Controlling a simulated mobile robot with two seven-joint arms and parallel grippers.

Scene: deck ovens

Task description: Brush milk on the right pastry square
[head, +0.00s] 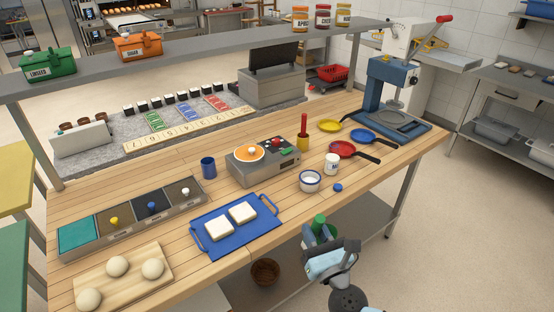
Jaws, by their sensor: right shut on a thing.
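Two pale pastry squares lie on a blue tray (265,220): the left square (218,228) and the right pastry square (243,212). No gripper touches either. A small bowl (310,181) with white contents, maybe the milk, stands right of the tray. A white labelled container (332,164) stands behind it; its label is too small to read. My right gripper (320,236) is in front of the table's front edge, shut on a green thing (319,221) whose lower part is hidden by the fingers. I cannot tell if it is the brush. My left gripper is out of view.
A red-handled tool stands in a yellow holder (303,143) behind the bowl. A dough board (150,255) lies at front left.

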